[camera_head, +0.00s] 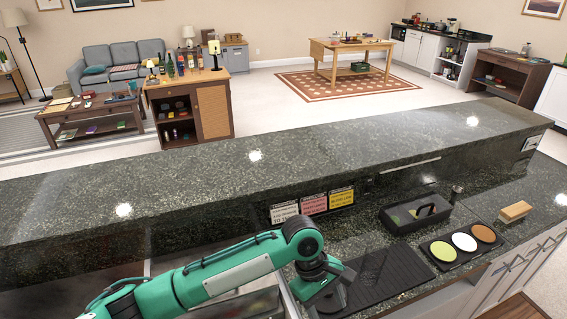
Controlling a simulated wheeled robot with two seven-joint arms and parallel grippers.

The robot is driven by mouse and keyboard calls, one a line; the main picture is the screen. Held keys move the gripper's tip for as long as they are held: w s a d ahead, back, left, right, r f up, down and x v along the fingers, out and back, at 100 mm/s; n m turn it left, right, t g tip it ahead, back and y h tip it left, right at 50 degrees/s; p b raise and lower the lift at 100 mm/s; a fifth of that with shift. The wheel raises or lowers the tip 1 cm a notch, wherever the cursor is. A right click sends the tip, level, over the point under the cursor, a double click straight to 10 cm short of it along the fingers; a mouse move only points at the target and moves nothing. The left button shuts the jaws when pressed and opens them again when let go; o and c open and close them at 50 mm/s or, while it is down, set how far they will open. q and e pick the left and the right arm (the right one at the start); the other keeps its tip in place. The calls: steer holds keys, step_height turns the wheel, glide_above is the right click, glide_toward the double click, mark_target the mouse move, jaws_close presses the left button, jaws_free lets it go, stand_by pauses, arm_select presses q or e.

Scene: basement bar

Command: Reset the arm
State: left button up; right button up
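My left arm (215,277), green with black joints, reaches in from the lower left and bends down at its wrist over the counter. My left gripper (332,298) is at the lower middle, pointing down beside the left end of a black ribbed mat (388,277). Its fingers are mostly hidden by the wrist and are dark against the dark counter, so I cannot tell whether they are open or hold anything. My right arm and gripper are not in view.
A raised dark stone bar ledge (280,172) runs behind the arm. Three label cards (313,204) stand below it. To the right are a black caddy (416,214), a tray with three round coasters (463,243) and a wooden-backed brush or block (515,211).

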arm_select(q)
steer(key=s+a+f+m+t+y, duration=0.1)
steer(key=s+a+f+m+t, duration=0.15)
steer(key=s+a, duration=0.6)
steer(key=s+a+f+m+t+y, duration=0.1)
steer(key=s+a+f+m+t, duration=0.2)
steer(key=a, duration=1.1)
steer(key=s+a+f+m+t+y, duration=0.1)
steer(key=s+a+f+m+y, duration=0.2)
steer(key=s+a, duration=0.6)
step_height(320, 180, down, 31)
steer(key=w+g+h, duration=0.1)
steer(key=w, duration=0.1)
steer(key=s+a+f, duration=0.2)
steer(key=s+f, duration=0.7)
steer(key=f, duration=0.1)
steer(key=s+a+f+m+g+b, duration=0.1)
steer(key=s+a+f, duration=0.1)
steer(key=s+f, duration=0.8)
steer(key=shift+s+a+f, duration=0.15)
steer(key=shift+f, duration=0.25)
steer(key=shift+s, duration=0.1)
steer(key=shift+c, duration=0.5)
